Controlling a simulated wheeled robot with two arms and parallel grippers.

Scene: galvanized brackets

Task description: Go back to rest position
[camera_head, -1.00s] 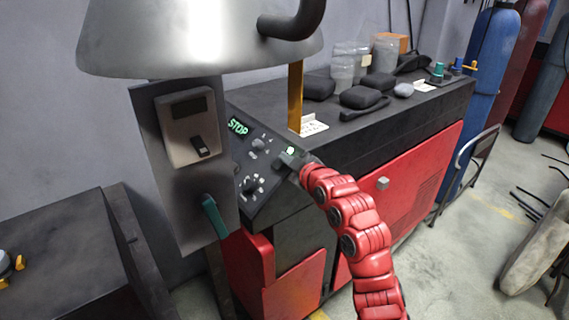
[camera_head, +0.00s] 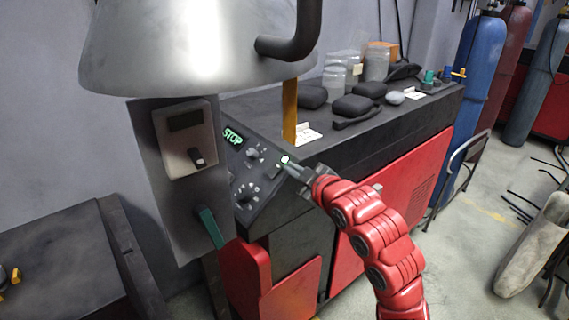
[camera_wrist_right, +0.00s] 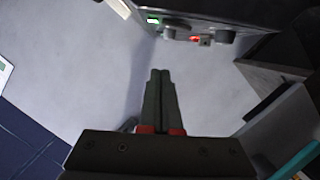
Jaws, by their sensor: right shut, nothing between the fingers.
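My right gripper (camera_head: 291,167) is at the end of the red arm, beside the right edge of the machine's sloped control panel (camera_head: 248,196). Its fingers are shut with nothing between them, as the right wrist view shows (camera_wrist_right: 160,76). The fingertips overlap the area by a small glowing button (camera_head: 285,159) in the head view. In the right wrist view the panel (camera_wrist_right: 230,15) lies beyond the tips, with a gap in the picture. My left gripper is not in view.
A large metal hood (camera_head: 190,50) with a dark pipe hangs at upper left. A grey switch box (camera_head: 185,140) stands left of the panel. Jars and black pouches (camera_head: 352,106) lie on the machine top. Gas cylinders (camera_head: 485,70) stand at right; open floor lies before them.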

